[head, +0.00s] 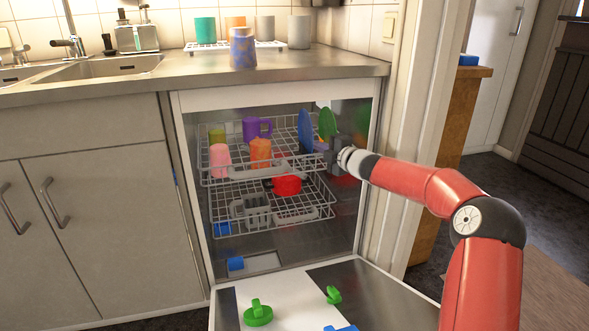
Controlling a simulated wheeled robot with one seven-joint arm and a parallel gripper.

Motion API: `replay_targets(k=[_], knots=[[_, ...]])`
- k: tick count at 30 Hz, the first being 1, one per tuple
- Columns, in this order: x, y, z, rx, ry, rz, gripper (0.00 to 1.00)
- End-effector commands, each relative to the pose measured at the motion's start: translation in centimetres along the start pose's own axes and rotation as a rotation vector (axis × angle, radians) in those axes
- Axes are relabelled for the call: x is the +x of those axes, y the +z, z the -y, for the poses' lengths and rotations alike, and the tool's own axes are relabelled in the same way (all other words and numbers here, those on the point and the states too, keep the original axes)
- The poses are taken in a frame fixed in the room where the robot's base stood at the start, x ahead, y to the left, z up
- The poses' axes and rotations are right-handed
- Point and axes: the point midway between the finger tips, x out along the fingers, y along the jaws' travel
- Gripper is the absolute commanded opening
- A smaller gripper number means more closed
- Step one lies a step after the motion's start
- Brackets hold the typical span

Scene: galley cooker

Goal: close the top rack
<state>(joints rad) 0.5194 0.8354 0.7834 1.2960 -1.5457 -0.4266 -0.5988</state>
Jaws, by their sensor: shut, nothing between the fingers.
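The top rack (234,176) is a wire basket in the upper part of the open dishwasher. It holds a pink cup (220,160), an orange cup (261,152), a purple mug (257,128), a yellow-green cup (217,134), a blue plate (305,131) and a green plate (327,123). I cannot tell exactly how far out the rack sits. My gripper (331,160) is shut and empty at the rack's right side. I cannot tell whether it touches the rack.
The lower rack (215,207) holds a red pan (287,185). The dishwasher door (283,306) lies open, with green and blue items on it. A counter (200,75) with cups runs above.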

Motion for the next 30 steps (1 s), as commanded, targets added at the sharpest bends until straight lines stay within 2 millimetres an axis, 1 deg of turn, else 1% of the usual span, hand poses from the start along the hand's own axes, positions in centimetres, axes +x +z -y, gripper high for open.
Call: replay_targets(k=[1, 6, 9, 12, 14, 17, 24, 27, 30], knots=[[-0.9, 0.0, 1.4, -0.015, 0.019, -0.074, 0.0], [-4.0, -2.0, 3.8, -0.07, 0.052, -0.321, 0.0], [-5.3, -2.8, 4.6, -0.086, 0.053, -0.404, 0.0], [-5.6, -3.2, 4.9, -0.094, 0.053, -0.439, 0.0], [-5.3, -3.5, 4.9, -0.095, 0.052, -0.446, 0.0], [-4.0, -4.2, 4.8, -0.095, 0.053, -0.446, 0.0], [0.1, -6.0, 4.7, -0.096, 0.053, -0.444, 0.0], [1.5, -6.7, 4.6, -0.096, 0.054, -0.442, 0.0], [2.4, -7.1, 4.5, -0.097, 0.053, -0.442, 0.0]])
